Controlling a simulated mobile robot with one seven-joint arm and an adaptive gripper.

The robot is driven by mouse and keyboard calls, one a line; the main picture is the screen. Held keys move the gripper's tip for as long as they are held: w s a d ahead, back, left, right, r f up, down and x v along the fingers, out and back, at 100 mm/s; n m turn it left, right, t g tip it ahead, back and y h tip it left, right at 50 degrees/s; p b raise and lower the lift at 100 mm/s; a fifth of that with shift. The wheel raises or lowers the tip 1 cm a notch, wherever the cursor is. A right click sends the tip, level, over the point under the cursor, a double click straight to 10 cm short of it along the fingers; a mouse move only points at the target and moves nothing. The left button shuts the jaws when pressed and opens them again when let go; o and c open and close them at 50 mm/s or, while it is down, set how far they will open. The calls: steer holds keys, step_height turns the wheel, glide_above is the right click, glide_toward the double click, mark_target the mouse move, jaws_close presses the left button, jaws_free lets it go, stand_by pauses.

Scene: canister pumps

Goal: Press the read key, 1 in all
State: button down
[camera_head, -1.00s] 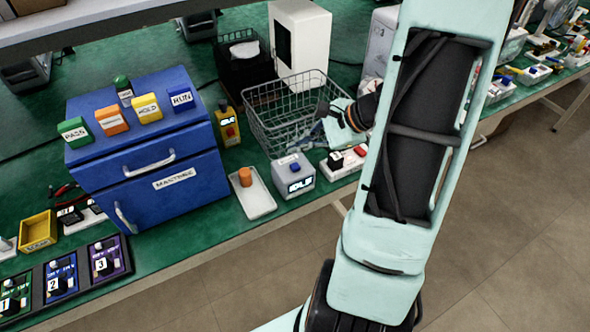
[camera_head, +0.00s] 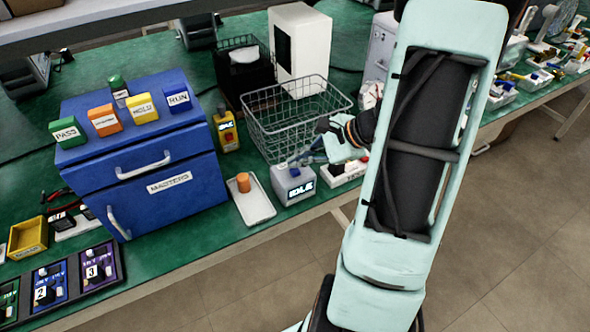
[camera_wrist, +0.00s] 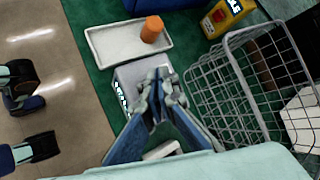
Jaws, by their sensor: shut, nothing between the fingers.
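A small grey box (camera_head: 294,184) with a lit display reading "IDLE" stands near the table's front edge. It also shows in the wrist view (camera_wrist: 128,73), partly behind my fingers. My gripper (camera_head: 287,164) is shut and empty, with its fingertips over the top of this box. In the wrist view the closed fingertips (camera_wrist: 161,77) cover part of the box top. The blue key on that top is hidden now, and I cannot tell whether the fingertips touch it.
A white tray (camera_head: 262,213) with an orange cylinder (camera_head: 243,182) lies left of the box. A wire basket (camera_head: 265,130) stands close behind it. A yellow box (camera_head: 227,132) and a blue cabinet (camera_head: 190,205) are further left. A white switch box (camera_head: 335,180) is close at the right.

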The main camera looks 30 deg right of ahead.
mark_target(297, 171)
steer(key=shift+f, duration=0.1)
stand_by(0.7)
steer(key=shift+f+b, duration=0.35)
steer(key=shift+b, duration=0.25)
steer(key=shift+f+b, duration=0.5)
steer(key=shift+b, duration=0.05)
stand_by(0.5)
steer(key=shift+r, duration=0.15)
steer(key=shift+r+p, duration=0.65)
steer(key=shift+r, duration=0.2)
steer(key=shift+r+p, duration=1.75)
steer(key=shift+r, duration=0.75)
steer(key=shift+a, duration=0.1)
